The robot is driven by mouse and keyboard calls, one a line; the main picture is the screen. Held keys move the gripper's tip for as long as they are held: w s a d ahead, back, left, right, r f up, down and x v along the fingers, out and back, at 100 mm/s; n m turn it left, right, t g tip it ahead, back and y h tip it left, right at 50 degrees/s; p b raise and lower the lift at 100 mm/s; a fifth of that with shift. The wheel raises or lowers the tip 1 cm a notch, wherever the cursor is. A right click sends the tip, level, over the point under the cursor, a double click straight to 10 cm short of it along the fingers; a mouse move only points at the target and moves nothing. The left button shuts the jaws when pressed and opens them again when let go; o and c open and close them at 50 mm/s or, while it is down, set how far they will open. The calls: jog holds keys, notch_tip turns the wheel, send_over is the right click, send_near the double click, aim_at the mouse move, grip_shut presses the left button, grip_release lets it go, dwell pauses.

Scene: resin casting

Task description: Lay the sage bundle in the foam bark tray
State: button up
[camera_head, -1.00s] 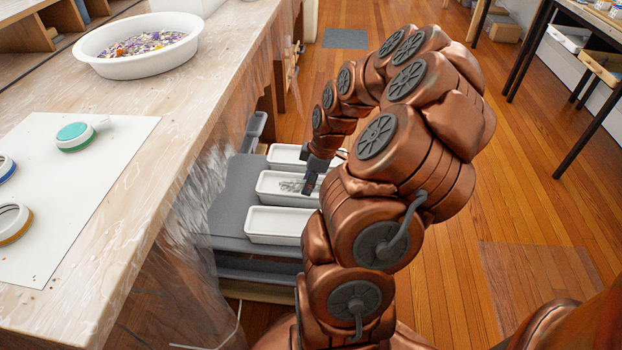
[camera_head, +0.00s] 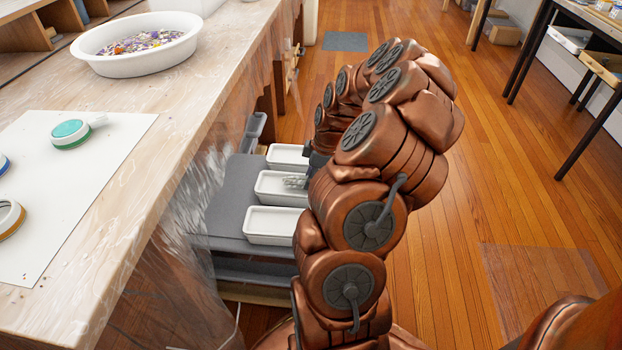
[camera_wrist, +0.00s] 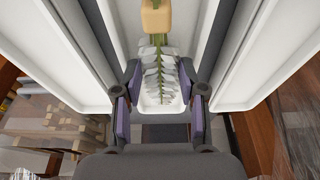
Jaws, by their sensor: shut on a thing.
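The sage bundle (camera_wrist: 160,72), pale grey-green leaves on a green stem with a tan wrap at one end, is between the purple-padded fingers of my gripper (camera_wrist: 161,100) in the wrist view. My gripper is shut on it. In the head view the bundle's leafy end (camera_head: 295,181) shows over the right part of the middle white tray (camera_head: 268,196). My gripper's fingers are hidden there behind my arm. Two similar white trays, one behind (camera_head: 287,155) and one in front (camera_head: 270,226), flank it. I cannot tell which is the foam bark tray, or whether the bundle touches the tray.
The trays stand on a grey shelf (camera_head: 228,203) below the workbench (camera_head: 120,190), whose side is draped in clear plastic. The bench holds a white basin (camera_head: 140,60) and tape rolls (camera_head: 70,133). Open wooden floor lies to the right.

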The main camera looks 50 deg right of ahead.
jog(key=shift+f, duration=0.55)
jog(key=o, duration=1.1)
jog(key=shift+c, duration=0.2)
